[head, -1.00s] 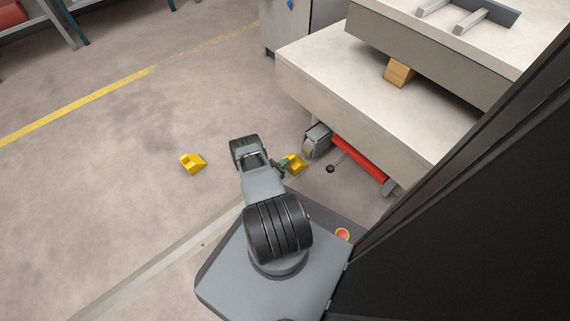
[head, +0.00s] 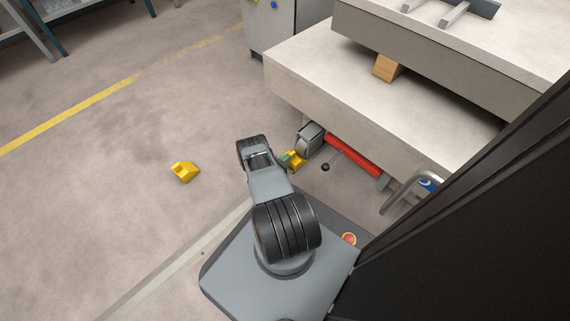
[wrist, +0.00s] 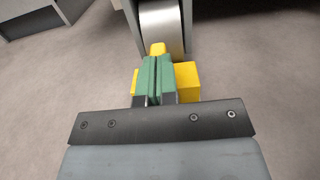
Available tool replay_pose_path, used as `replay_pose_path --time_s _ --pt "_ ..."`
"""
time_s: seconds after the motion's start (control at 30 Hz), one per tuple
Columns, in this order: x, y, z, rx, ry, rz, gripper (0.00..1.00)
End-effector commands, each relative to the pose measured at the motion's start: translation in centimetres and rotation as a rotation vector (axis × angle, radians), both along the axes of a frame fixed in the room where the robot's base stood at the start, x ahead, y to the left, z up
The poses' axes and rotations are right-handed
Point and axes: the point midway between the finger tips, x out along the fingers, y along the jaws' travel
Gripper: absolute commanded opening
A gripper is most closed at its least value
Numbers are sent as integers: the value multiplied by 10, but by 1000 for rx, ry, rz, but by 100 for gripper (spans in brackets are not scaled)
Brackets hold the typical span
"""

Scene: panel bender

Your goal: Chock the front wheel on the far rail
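A yellow wheel chock (head: 296,164) is at my gripper (head: 284,158), low beside a caster wheel (head: 303,143) under the pale machine table. In the wrist view, the green fingers (wrist: 158,80) are close together on the middle of the chock (wrist: 187,82), with yellow showing on both sides and ahead of them. The chock's front tip overlaps the lower part of the wheel (wrist: 162,28); whether it touches cannot be told. Whether the chock rests on the floor is also unclear. A second yellow chock (head: 185,172) lies loose on the floor to the left.
A red rail (head: 352,153) runs under the table (head: 385,115), with a dark-knobbed lever (head: 325,167) near the wheel. A wooden block (head: 387,67) sits on the table's lower ledge. A grey cabinet (head: 275,25) stands behind.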

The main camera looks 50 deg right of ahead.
Motion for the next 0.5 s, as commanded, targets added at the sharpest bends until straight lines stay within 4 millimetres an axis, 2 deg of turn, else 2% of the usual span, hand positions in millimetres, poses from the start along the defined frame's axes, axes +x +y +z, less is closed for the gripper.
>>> replay_pose_path --time_s 0.27,0.37,0.5 --pt "1 -1 -1 4 -12 0 0" --pt "3 10 -1 4 -9 1 0" --pt "6 37 0 2 -3 5 0"
